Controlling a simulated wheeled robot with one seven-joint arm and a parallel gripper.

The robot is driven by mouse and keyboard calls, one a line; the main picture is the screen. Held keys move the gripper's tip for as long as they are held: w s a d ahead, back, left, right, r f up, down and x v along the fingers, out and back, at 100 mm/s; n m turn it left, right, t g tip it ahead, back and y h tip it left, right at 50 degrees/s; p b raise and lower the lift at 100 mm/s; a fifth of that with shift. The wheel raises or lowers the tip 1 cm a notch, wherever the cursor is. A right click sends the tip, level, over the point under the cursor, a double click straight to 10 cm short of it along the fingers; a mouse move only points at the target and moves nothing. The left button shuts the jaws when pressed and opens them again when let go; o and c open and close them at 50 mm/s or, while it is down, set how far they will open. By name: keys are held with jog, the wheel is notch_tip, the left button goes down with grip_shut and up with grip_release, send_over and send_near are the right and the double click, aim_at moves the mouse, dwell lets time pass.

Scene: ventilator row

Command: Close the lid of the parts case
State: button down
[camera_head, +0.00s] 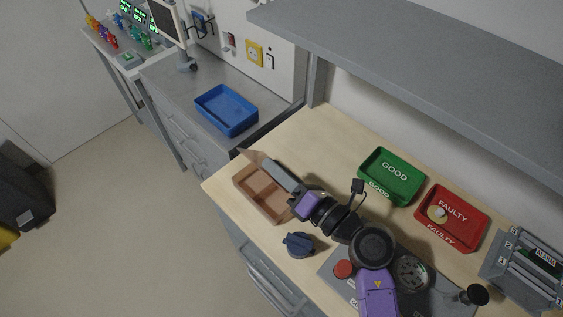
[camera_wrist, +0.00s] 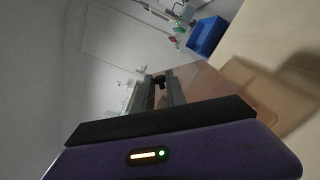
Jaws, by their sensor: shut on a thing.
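The parts case (camera_head: 243,186) is an open brown box with compartments near the left edge of the wooden worktop. Its lid (camera_head: 251,157) shows as a thin, see-through brownish panel raised at the case's far side. My gripper (camera_head: 272,168) reaches over the case from the right, with its fingertips at the lid. In the wrist view the fingers (camera_wrist: 161,92) are close together, with the lid (camera_wrist: 200,82) beside them. The gripper is shut on the lid, though the contact itself is hard to see.
A dark blue knob-like part (camera_head: 299,245) lies in front of the case. A green GOOD tray (camera_head: 390,196) and a red FAULTY tray (camera_head: 466,196) stand to the right. A blue tray (camera_head: 226,122) sits on the grey cabinet behind. A grey shelf (camera_head: 430,80) overhangs the worktop's back.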

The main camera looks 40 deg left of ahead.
jog(key=shift+s+f, duration=0.2)
jog(key=shift+s, duration=0.05)
dwell(0.3)
jog(key=c, duration=1.3)
grip_release()
jog(key=shift+c, duration=0.2)
jog(key=d, duration=0.7)
jog(key=shift+s+d+b, duration=0.35)
jog(key=shift+s+b, duration=0.05)
jog(key=shift+b, duration=0.05)
